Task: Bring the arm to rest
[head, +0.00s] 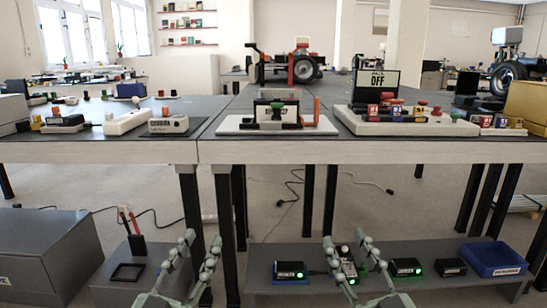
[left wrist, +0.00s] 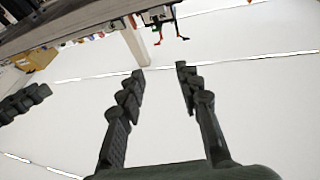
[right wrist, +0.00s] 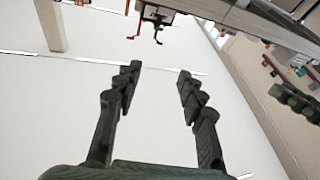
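My left gripper (head: 201,252) is low in front of the table in the head view. Its fingers are apart with nothing between them, as the left wrist view (left wrist: 160,85) also shows. My right gripper (head: 346,246) is to its right at about the same height, in front of the lower shelf. Its fingers are apart and empty too, as the right wrist view (right wrist: 158,82) shows. Both grippers point upward in the head view and overlap the lower part of the scene. Neither touches anything that I can see.
A long grey table (head: 262,150) crosses the view, holding devices, a white panel (head: 404,124) and a sign reading OFF (head: 376,84). Below it is a grey shelf (head: 380,288) with small black boxes and a blue tray (head: 493,259). A grey cabinet (head: 45,250) stands at left.

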